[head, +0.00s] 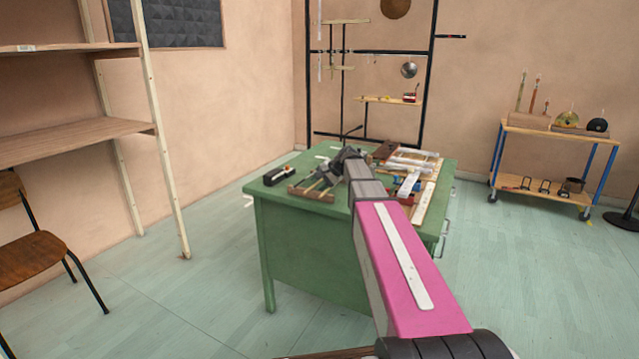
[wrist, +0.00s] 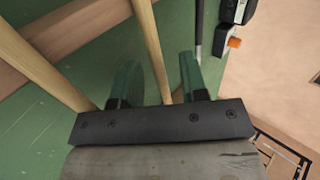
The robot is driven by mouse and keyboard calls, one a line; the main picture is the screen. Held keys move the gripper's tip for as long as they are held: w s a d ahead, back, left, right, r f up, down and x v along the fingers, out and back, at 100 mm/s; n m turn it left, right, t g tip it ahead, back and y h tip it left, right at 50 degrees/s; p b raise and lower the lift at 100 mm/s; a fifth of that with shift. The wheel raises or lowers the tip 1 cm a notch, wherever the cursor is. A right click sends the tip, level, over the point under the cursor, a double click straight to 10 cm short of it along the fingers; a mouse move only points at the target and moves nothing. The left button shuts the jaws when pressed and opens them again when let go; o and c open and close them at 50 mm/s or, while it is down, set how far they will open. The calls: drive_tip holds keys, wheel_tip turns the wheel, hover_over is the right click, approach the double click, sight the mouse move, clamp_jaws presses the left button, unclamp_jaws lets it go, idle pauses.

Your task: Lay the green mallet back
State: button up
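My gripper (head: 340,160) is over the green desk (head: 300,238), its end small and dark in the head view. In the wrist view, its two fingers (wrist: 158,82) are apart. A pale wooden stick (wrist: 148,30) runs between them with gaps on both sides. I cannot tell whether it is at finger height or below. A second stick (wrist: 45,68) lies to the left, near a brown wooden bar (wrist: 75,45). In the head view, a low wooden rack (head: 312,192) with sticks sits on the desk's near side. No green mallet head can be made out.
A black device (head: 280,175) lies on the desk's left; several instruments (head: 410,160) crowd its right. A black rod (wrist: 198,35) lies close to the right finger. A cart (head: 550,140) bearing upright sticks stands right. Shelves (head: 75,133) and a chair (head: 35,255) stand left. Floor between is clear.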

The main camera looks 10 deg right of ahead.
drive_tip(key=v, duration=1)
drive_tip(key=shift+s+d+r, duration=0.2)
drive_tip(key=shift+d+r, duration=0.05)
